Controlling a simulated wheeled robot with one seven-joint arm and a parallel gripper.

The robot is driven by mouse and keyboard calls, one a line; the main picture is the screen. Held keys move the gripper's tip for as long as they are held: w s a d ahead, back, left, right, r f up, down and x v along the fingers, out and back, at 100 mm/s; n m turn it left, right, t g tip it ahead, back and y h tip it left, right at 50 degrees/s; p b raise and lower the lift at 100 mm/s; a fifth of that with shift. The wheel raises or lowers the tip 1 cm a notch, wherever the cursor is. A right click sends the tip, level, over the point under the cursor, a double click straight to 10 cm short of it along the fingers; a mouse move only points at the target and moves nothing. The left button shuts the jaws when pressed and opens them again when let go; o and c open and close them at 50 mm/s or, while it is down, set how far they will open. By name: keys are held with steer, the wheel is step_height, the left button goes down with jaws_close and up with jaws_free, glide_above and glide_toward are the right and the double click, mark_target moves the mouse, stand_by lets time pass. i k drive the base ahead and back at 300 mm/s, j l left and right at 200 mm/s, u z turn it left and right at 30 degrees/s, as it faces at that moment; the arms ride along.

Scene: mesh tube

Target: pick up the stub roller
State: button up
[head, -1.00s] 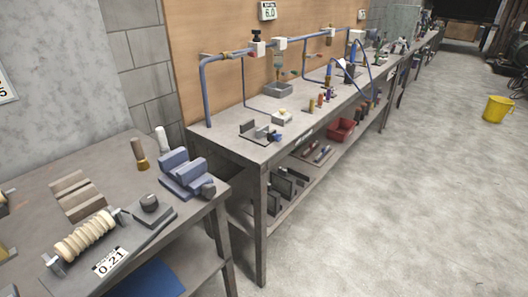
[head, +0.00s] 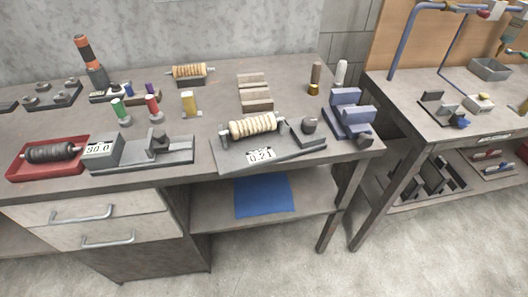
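Three roller-like things lie on the workbench (head: 210,150), and I cannot tell for sure which one is the stub roller. A dark ribbed roller (head: 52,153) with thin end shafts lies in a red tray (head: 50,173) at the left front. A cream ribbed roller (head: 254,125) rests across a grey fixture labelled 0.21 at the middle right. A tan ribbed roller (head: 190,70) sits on a dark stand near the back wall. My gripper is not in view.
A grey device reading 30.0 (head: 99,148) stands beside the red tray. Small green (head: 119,109), red (head: 153,106) and yellow (head: 189,103) cylinders stand mid-bench. A blue vise (head: 348,117) is at the right end. Drawers and a shelf are below; open floor lies in front.

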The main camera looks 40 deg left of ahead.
mark_target(254, 125)
steer(key=i+u, duration=0.25)
steer(key=i, duration=0.35)
steer(key=i+l+u, duration=0.2)
steer(key=i, duration=0.35)
steer(key=u, duration=2.25)
